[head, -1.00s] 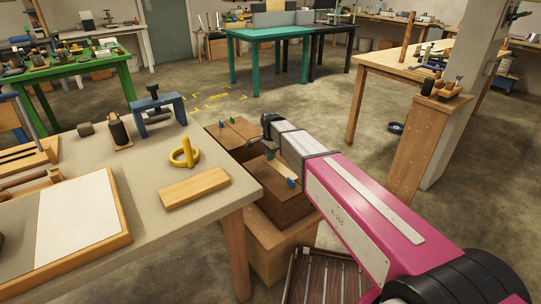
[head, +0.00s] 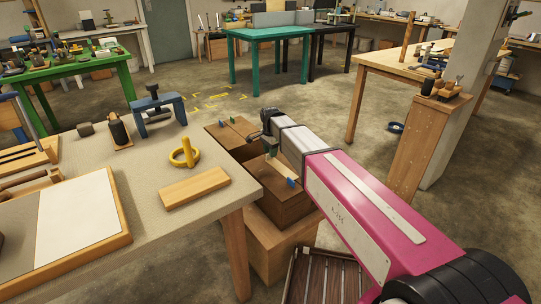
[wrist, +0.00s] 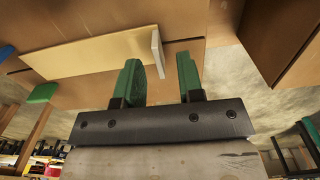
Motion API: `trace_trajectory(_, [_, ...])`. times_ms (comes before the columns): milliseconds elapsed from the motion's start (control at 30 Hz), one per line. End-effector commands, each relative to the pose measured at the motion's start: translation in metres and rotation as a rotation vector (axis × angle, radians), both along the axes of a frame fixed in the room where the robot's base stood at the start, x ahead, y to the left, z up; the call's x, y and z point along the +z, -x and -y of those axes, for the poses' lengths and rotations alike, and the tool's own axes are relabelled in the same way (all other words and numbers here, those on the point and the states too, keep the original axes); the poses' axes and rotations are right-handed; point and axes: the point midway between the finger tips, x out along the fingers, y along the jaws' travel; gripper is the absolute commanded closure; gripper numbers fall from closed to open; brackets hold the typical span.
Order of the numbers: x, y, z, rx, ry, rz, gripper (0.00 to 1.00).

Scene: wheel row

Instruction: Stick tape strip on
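A pale tan strip (wrist: 90,52), which looks like the tape strip, lies along a brown cardboard box in the wrist view. A whitish tab (wrist: 157,52) stands at its right end. The strip also shows in the head view (head: 281,168) on the box (head: 285,205) beside the bench. My gripper (wrist: 162,78) has two green fingers held apart with nothing between them. The fingertips are close to the tab and strip edge; I cannot tell if they touch. In the head view my arm's dark end is over the boxes and the fingers are hard to make out.
A bench (head: 160,235) at left carries a yellow ring (head: 185,153), a wooden block (head: 194,188) and a blue clamp frame (head: 158,115). A second box (head: 232,131) stands behind the first. A wooden post stand (head: 415,150) is at right.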

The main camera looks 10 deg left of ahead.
Motion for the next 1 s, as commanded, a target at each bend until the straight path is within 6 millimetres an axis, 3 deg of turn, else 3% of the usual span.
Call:
trace_trajectory(300, [0.058,0.0,0.0,0.0,0.0,0.001,0.65])
trace_trajectory(500, [0.079,0.0,0.0,0.0,0.0,0.0,0.65])
trace_trajectory(1000, [0.086,0.0,0.0,0.0,0.001,-0.001,0.65])
